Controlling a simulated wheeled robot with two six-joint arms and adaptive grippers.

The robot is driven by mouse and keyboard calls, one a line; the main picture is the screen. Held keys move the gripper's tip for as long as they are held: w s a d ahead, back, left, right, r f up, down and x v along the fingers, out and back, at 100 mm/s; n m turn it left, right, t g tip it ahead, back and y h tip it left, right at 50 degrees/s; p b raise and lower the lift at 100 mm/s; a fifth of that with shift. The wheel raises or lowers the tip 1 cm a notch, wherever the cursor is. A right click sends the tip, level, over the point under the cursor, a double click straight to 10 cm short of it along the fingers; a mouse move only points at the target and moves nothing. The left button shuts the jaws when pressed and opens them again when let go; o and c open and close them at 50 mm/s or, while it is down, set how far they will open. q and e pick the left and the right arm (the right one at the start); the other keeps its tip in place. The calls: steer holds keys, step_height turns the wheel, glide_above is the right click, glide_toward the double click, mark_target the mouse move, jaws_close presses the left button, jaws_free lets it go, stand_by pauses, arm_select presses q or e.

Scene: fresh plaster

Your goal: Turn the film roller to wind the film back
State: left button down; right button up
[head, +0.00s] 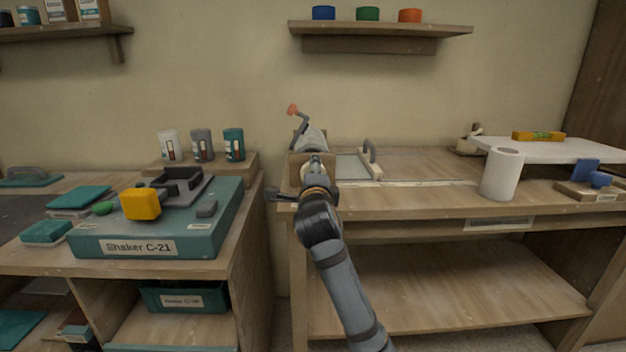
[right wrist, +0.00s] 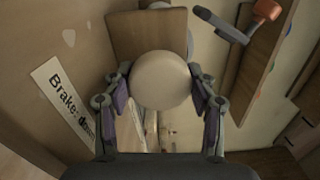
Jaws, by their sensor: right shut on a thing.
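My right gripper (head: 315,170) is at the near left end of the right-hand bench, in front of the film roller (head: 312,140). The roller is a grey drum behind a wooden bracket (head: 297,172), with a bent crank (head: 301,126) ending in an orange knob (head: 292,109). In the right wrist view, my fingers are shut on a round beige knob (right wrist: 162,80) in front of a wooden block (right wrist: 148,33). The crank's orange knob (right wrist: 266,10) is apart from my fingers, at upper right. My left gripper is not in view.
A "Brake" label (right wrist: 62,104) lies left of the knob. A pale sheet (head: 351,168) and a wooden bar with a handle (head: 371,160) lie right of the roller. A white roll (head: 501,174) stands farther right. The left bench holds the Shaker C-21 (head: 205,235).

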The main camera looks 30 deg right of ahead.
stand_by(0.3)
steer(key=o, duration=1.2)
steer(key=shift+c, duration=0.2)
